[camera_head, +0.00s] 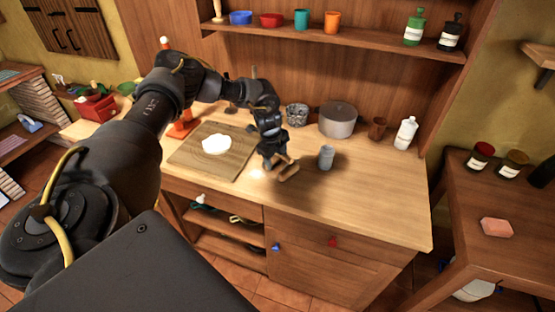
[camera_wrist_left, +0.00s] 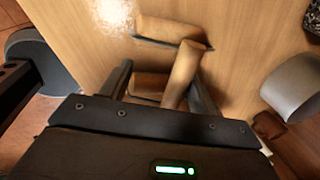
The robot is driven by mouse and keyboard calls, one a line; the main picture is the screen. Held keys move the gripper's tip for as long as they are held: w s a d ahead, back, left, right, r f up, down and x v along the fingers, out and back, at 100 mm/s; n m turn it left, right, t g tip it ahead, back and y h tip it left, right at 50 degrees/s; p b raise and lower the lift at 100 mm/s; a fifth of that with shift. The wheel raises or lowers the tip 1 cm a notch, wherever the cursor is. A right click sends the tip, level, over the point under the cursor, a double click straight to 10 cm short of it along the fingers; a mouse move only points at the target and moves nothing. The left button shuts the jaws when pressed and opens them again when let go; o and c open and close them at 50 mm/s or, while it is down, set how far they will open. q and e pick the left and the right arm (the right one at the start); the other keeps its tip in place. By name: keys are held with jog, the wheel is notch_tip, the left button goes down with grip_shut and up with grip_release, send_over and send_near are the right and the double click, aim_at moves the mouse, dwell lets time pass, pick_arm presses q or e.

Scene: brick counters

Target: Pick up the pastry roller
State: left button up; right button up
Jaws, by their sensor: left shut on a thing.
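The pastry roller (camera_head: 288,171) is a small light wooden tool near the front edge of the counter, right of the cutting board. Whether the roller touches the counter I cannot tell. My right gripper is not in view.
A cutting board (camera_head: 187,161) with white dough (camera_head: 216,144) lies to the left. A grey-blue cup (camera_head: 326,157) stands close on the right. A grey pot (camera_head: 338,120), brown cup (camera_head: 378,128) and white bottle (camera_head: 405,133) stand behind. The counter's right front is clear.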

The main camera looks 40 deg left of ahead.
pick_arm(q)
jog(key=shift+s+f, duration=0.2)
jog(key=shift+f, duration=0.05)
